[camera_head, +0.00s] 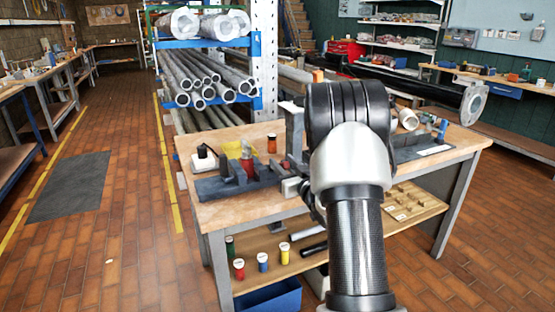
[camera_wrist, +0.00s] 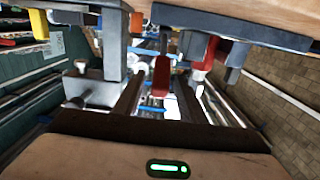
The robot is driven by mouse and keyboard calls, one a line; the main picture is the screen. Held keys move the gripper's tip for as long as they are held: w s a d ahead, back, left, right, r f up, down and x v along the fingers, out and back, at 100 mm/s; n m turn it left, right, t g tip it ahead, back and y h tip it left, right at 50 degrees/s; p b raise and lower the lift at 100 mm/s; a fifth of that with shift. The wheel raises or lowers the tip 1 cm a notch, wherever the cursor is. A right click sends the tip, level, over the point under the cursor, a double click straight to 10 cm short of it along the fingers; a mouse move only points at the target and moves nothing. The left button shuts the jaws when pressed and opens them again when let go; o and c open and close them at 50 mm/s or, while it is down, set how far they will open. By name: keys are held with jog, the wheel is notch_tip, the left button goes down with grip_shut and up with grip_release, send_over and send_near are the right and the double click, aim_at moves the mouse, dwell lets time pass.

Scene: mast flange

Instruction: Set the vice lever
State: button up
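The vice (camera_head: 240,180) is a dark grey block on a plate at the left part of the workbench, with a small red part (camera_head: 247,165) on it. In the wrist view, which is turned over, a red lever (camera_wrist: 161,77) hangs in the middle. A second red piece (camera_wrist: 207,52) shows to its right. My gripper (camera_wrist: 160,95) has its two dark fingers apart, on either side of the red lever's line, with gaps on both sides. I cannot tell how far the lever lies from the fingertips. In the head view my arm hides most of the gripper.
The workbench (camera_head: 255,207) carries an orange-capped jar (camera_head: 272,143) and a yellow item near the vice. Its lower shelf holds several small coloured bottles and a peg board (camera_head: 410,203). A pipe rack (camera_head: 210,75) stands behind.

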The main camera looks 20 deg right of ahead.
jog(key=shift+w+a, duration=0.1)
jog(key=shift+w, duration=2.3)
grip_shut()
